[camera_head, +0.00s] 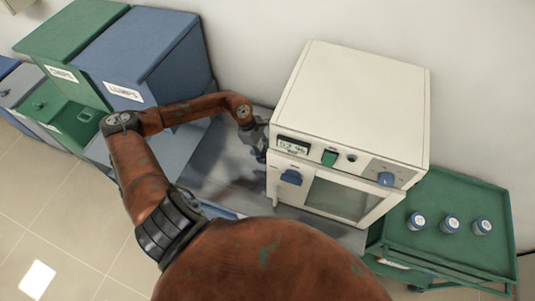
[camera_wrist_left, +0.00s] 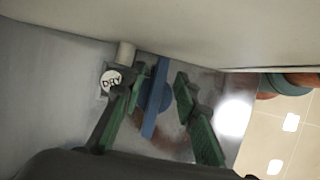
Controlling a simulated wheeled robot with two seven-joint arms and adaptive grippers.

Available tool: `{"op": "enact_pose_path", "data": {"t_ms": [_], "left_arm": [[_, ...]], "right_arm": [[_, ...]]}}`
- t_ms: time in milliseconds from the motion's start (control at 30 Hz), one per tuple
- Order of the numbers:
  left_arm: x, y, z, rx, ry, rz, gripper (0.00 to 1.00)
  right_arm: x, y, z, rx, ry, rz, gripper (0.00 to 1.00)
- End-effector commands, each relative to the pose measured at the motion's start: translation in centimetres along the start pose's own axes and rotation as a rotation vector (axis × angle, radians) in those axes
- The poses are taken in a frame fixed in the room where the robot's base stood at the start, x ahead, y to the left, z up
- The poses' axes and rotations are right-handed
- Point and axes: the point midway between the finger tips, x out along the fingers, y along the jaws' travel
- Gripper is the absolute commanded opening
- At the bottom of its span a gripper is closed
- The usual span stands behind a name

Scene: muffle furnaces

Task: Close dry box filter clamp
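The cream-white box (camera_head: 350,110) stands on a metal bench, with a display, a green switch and a blue door latch (camera_head: 291,177) on its front. My left gripper (camera_head: 263,150) is beside its left side in the head view. In the left wrist view, my left gripper (camera_wrist_left: 160,85) is open, with green fingers on both sides of a blue bar (camera_wrist_left: 155,98). A blue round part (camera_wrist_left: 164,96) shows behind the bar. The bar looks like the clamp; I cannot tell if either finger touches it. My right gripper is not in view.
A green cart (camera_head: 490,215) with several blue-and-white jars (camera_head: 449,224) stands at the right. Blue (camera_head: 155,50) and green (camera_head: 65,40) bins stand at the left. The metal bench top (camera_head: 220,170) left of the box is bare. A wall runs behind.

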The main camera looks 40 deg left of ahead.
Motion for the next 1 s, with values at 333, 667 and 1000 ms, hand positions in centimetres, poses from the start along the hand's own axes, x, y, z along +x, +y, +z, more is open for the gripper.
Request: {"op": "enact_pose_path", "data": {"t_ms": [333, 667, 1000], "left_arm": [[0.5, 0.0, 0.1, 0.001, -0.001, 0.001, 0.28], [0.4, 0.1, 0.1, 0.001, -0.001, 0.001, 0.05], [0.4, 0.1, 0.1, 0.000, -0.001, 0.001, 0.00]], "right_arm": [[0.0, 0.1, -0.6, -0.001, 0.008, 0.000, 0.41], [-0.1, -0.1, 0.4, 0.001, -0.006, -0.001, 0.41], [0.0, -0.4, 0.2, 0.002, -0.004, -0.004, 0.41]]}}
